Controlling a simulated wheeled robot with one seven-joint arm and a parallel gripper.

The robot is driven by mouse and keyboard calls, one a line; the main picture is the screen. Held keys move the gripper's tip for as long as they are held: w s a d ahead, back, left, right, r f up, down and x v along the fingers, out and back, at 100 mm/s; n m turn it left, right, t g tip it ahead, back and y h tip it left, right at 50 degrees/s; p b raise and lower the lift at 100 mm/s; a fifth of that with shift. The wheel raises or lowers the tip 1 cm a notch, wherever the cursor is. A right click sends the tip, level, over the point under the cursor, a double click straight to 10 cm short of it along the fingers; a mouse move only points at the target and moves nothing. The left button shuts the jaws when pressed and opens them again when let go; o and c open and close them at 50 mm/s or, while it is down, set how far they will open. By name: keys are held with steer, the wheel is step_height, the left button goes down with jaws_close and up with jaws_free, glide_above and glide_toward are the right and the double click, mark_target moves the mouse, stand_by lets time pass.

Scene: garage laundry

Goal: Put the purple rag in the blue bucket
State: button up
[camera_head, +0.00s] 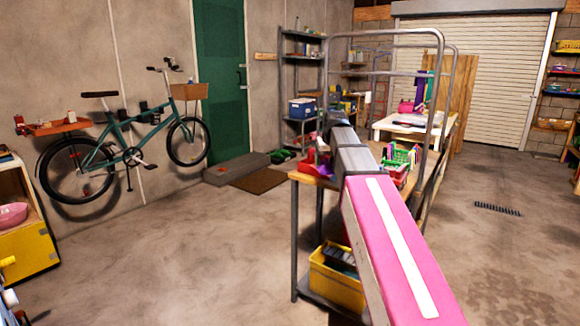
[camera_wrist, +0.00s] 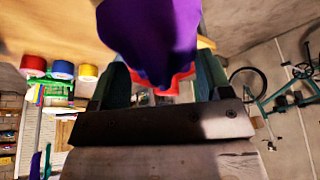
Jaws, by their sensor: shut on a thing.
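The purple rag (camera_wrist: 150,35) hangs between the two dark green fingers of my gripper (camera_wrist: 160,72) in the wrist view. My gripper is shut on it. A red and blue edge shows below the purple cloth; I cannot tell whether it is part of the rag. A blue round container (camera_wrist: 62,69) stands between a red one and a yellow one in the wrist view, to the left of my gripper and apart from it; I cannot tell if it is the bucket. In the head view my arm hides the gripper.
A wooden workbench (camera_head: 311,181) with metal posts stands by my arm. A blue box (camera_head: 302,108) is on the grey rack.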

steer(key=s+d+f+m, duration=0.1)
steer(key=s+d+f, duration=0.3)
steer(key=s+f, duration=0.9)
steer(key=shift+s+d+f+m+h, duration=0.2)
steer(key=shift+s+f+m+h, duration=0.15)
steer(key=shift+s, duration=0.4)
